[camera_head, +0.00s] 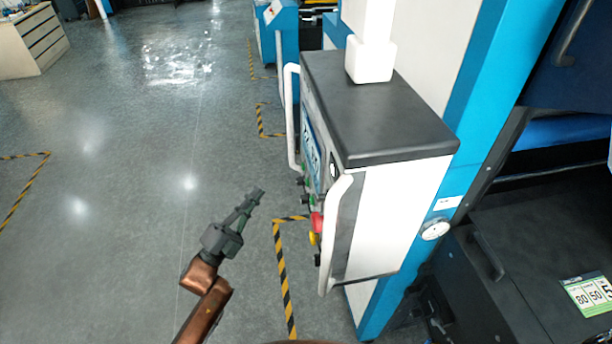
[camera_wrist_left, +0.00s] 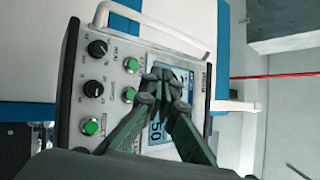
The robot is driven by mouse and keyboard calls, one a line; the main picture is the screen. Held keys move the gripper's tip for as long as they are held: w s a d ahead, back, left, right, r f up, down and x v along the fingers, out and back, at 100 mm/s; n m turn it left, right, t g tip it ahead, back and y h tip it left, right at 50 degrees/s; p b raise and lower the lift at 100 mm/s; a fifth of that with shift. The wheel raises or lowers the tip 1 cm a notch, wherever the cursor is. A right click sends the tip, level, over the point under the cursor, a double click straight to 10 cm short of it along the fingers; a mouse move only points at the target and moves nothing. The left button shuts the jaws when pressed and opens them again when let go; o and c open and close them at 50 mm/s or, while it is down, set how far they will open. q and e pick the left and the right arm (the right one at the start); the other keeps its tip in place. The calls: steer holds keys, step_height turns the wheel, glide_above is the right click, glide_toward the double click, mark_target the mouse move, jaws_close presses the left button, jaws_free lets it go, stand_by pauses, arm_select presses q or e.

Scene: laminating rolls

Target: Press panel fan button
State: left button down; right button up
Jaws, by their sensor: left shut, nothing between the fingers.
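The control panel (camera_head: 380,105) is a white and black box; its button face is seen edge-on in the head view. In the left wrist view the panel face (camera_wrist_left: 112,80) shows black knobs (camera_wrist_left: 97,48), green buttons (camera_wrist_left: 91,126) and a blue-and-white display (camera_wrist_left: 156,132). The labels are too small to read, so I cannot tell which is the fan button. My left gripper (camera_head: 257,192) is shut and empty, in front of the panel face with a gap in the head view. In the wrist view its fingertips (camera_wrist_left: 162,84) cover part of the display and sit right of a green button (camera_wrist_left: 128,95).
White handles (camera_head: 292,115) flank the panel face; the nearer handle (camera_head: 336,228) stands out toward me. A red button (camera_head: 317,222) and a yellow one (camera_head: 313,239) sit low on the panel. The grey floor (camera_head: 130,220) to the left is clear.

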mark_target(308, 183)
arm_select(q)
steer(key=r, duration=0.1)
steer(key=s+r, duration=0.1)
steer(key=r+m+h, duration=0.1)
steer(key=shift+s+d+g, duration=0.2)
steer(key=shift+d+g, duration=0.1)
steer(key=shift+d, duration=0.05)
steer(key=shift+d, duration=0.15)
steer(key=w+d, duration=0.1)
steer(key=d, duration=0.7)
steer(key=shift+w+d, duration=0.2)
steer(key=shift+w, duration=0.2)
steer(key=shift+d, duration=0.2)
stand_by(0.9)
steer(key=shift+w+d, duration=0.1)
steer(key=shift+d, duration=0.1)
steer(key=shift+d, duration=0.4)
stand_by(0.7)
steer(key=shift+a, duration=0.85)
